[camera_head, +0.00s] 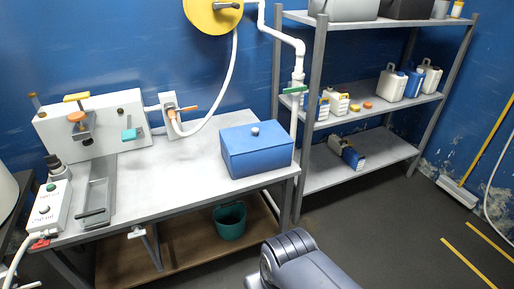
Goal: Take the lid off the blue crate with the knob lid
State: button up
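The blue crate (257,159) stands upright on the right end of the grey table. Its blue lid (254,138) lies on top of it, with a small pale round knob (255,131) in the middle. Part of my arm shows at the bottom centre, below and in front of the table, apart from the crate. My gripper is not in view.
The grey table (185,178) is bare left of the crate. A white apparatus (112,112) stands at its back left. A white pipe (297,72) runs down behind the crate, near the shelf rack (309,120). A green bucket (230,222) sits below the table.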

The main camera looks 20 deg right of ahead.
aim_at(243, 139)
jog(key=i+l+z, duration=0.2)
jog(key=i+l, duration=0.15)
jog(key=i, duration=0.15)
jog(key=i+l+z, duration=0.15)
jog(key=i, duration=0.4)
jog(key=i+l+z, duration=0.2)
jog(key=i, duration=0.35)
jog(key=l, duration=0.1)
